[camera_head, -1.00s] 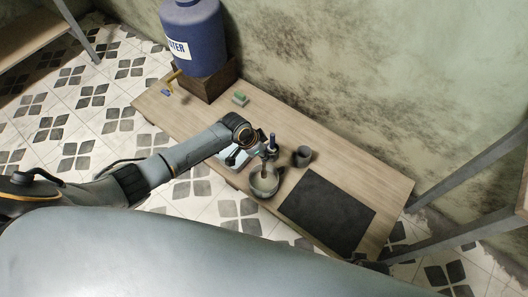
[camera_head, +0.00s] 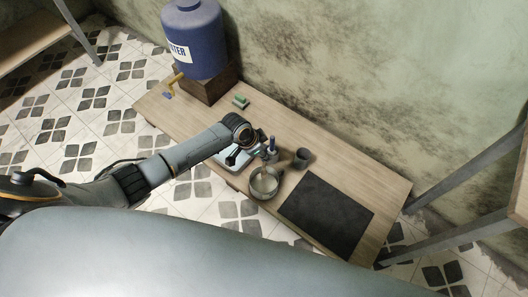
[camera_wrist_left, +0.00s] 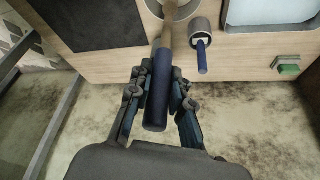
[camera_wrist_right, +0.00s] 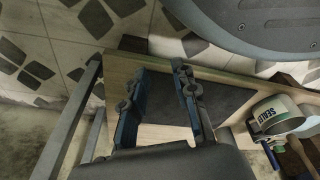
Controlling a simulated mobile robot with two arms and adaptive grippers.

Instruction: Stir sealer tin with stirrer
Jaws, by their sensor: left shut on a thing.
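The sealer tin (camera_head: 264,184) stands open at the table's front edge with pale content inside. Its "SEALER" label shows in the right wrist view (camera_wrist_right: 272,113). My left gripper (camera_wrist_left: 162,78) is shut on the dark blue handle of the stirrer (camera_wrist_left: 158,95). The stirrer's pale shaft runs to the tin at the top edge of the left wrist view. Its tip is hidden, so I cannot tell how deep it reaches. In the head view my left gripper (camera_head: 262,140) is above and behind the tin. My right gripper (camera_wrist_right: 160,75) is open and empty.
A black mat (camera_head: 327,213) lies right of the tin. A small pot (camera_wrist_left: 203,26) with a blue-handled tool is near the stirrer. A green sponge (camera_head: 241,102) and a blue water container (camera_head: 195,40) are farther back.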

